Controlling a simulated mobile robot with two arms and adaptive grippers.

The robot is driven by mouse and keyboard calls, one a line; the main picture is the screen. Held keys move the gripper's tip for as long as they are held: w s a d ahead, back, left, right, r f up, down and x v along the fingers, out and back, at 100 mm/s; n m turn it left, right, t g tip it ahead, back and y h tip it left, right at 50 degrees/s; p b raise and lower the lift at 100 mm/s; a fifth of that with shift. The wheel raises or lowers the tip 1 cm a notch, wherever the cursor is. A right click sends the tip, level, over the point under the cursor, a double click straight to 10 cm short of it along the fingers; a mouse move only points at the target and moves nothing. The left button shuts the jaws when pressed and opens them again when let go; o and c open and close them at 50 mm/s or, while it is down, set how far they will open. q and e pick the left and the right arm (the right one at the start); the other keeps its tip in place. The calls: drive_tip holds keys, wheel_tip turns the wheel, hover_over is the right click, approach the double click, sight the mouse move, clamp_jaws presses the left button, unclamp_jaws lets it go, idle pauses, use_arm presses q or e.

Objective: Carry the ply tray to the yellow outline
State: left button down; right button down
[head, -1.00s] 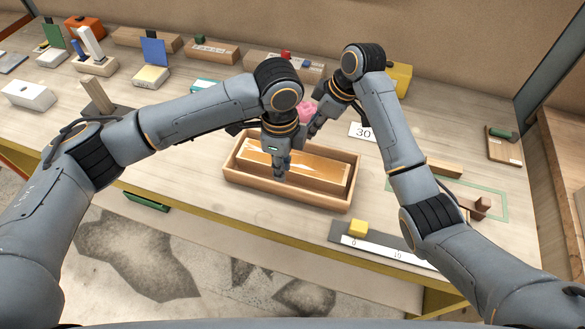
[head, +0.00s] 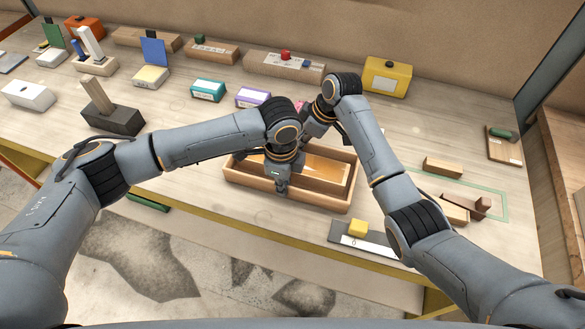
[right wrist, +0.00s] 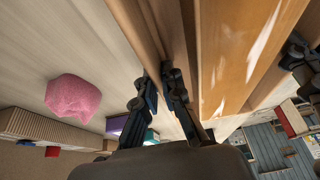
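The ply tray (head: 318,203) is a shallow rectangular wooden box on the bench in the middle of the head view, with a pale-streaked orange-brown board inside. It also fills the upper middle of the right wrist view (right wrist: 225,60). My left gripper (head: 281,188) points down at the tray's near side; its finger gap is not clear. My right gripper (right wrist: 158,85) is at the tray's far wall, its two dark fingers slightly apart around the rim; firm contact cannot be told. In the head view it is mostly hidden behind my arms. I see no yellow outline.
A green outline (head: 506,205) lies at the right, with wooden blocks (head: 442,167) around it. A pink lump (right wrist: 73,97) is beyond the tray. Boxes line the back, including a yellow one (head: 388,77).

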idle(0.3)
